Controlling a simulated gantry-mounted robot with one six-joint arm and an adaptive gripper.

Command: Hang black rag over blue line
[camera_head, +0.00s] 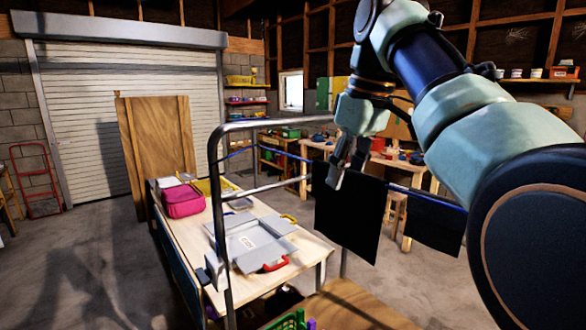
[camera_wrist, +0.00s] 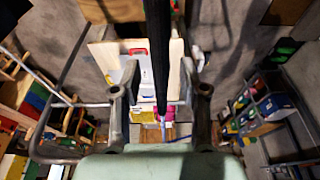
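A black rag (camera_head: 350,215) hangs beneath my gripper in the head view, its top edge level with the blue line (camera_head: 398,188). It appears draped over the line. In the wrist view the rag (camera_wrist: 158,50) shows nearly edge-on as a narrow dark strip between my fingers. My gripper (camera_head: 348,166) is at the rag's top edge. In the wrist view the gripper (camera_wrist: 161,95) is open, with a gap between each finger and the rag. A second black rag (camera_head: 435,223) hangs on the line to the right. The line behind the cloth is hidden.
A grey metal rail frame (camera_head: 215,175) stands at the line's left. A wooden table (camera_head: 290,285) holds a grey case (camera_head: 248,242) and a pink bag (camera_head: 183,201). A workbench (camera_head: 315,152) stands behind. Bare floor (camera_head: 90,270) lies at left.

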